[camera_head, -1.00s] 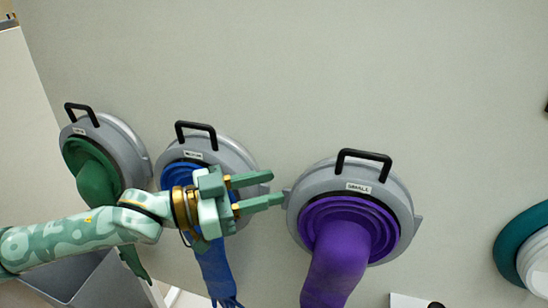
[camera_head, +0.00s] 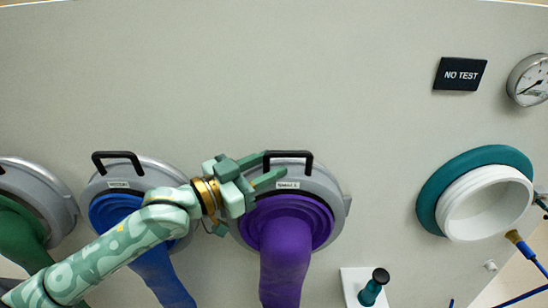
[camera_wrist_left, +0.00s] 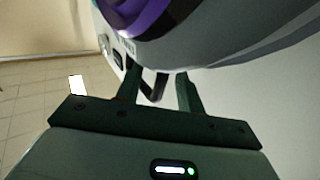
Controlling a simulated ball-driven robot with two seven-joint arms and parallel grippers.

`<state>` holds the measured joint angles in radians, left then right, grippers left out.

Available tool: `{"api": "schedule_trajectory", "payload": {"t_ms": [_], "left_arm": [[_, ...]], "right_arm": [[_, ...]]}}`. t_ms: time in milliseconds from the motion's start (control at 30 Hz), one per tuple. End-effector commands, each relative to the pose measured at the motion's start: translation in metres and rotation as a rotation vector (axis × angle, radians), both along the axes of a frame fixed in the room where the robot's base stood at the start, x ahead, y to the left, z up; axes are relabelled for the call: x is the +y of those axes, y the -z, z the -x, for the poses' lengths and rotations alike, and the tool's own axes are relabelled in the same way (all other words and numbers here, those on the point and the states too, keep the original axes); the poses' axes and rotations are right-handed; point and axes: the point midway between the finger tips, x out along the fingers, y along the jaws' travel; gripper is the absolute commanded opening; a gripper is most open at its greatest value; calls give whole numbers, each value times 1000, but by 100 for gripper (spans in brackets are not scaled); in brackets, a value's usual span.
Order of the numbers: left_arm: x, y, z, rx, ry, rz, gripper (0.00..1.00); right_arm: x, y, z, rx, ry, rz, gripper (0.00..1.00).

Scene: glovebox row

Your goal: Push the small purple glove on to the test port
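The small purple glove (camera_head: 285,250) hangs from a grey ring with a black handle (camera_head: 290,154) and a small white label, on the pale wall. My left gripper (camera_head: 274,163) is open at the handle's left side, with one finger above the other. In the left wrist view, the black handle (camera_wrist_left: 153,88) shows between the two separated fingers, and the purple cuff (camera_wrist_left: 140,18) is above. I cannot tell whether the fingers touch the handle. The test port (camera_head: 485,203), a white round opening with a teal collar, is on the wall at right. My right gripper is not in view.
A blue glove (camera_head: 160,275) and a green glove (camera_head: 22,235) hang on similar grey rings at left. A "NO TEST" display (camera_head: 460,74) and a gauge (camera_head: 528,80) are above the port. A teal knob (camera_head: 373,287) stands below. The wall between is clear.

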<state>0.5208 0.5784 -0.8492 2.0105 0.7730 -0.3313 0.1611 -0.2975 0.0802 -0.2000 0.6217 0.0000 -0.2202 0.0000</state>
Motion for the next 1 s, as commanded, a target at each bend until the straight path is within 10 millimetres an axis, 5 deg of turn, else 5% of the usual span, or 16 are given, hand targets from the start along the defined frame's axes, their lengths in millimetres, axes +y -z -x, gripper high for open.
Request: {"api": "schedule_trajectory", "payload": {"t_ms": [500, 633, 733, 767, 800, 900, 1000], "left_arm": [[-18, 1, -13, 0, 0, -1, 38], [-18, 1, -13, 0, 0, -1, 2], [-17, 1, -13, 0, 0, -1, 0], [-17, 1, -13, 0, 0, -1, 9], [-17, 1, -13, 0, 0, -1, 0], [-18, -1, -13, -1, 0, 3, 7], [-18, -1, -13, -1, 0, 3, 0]], "right_arm": [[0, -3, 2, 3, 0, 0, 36], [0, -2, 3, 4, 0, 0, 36], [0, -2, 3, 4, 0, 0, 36], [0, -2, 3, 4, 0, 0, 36], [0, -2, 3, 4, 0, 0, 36], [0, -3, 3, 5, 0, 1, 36], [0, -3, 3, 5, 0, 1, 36]]}}
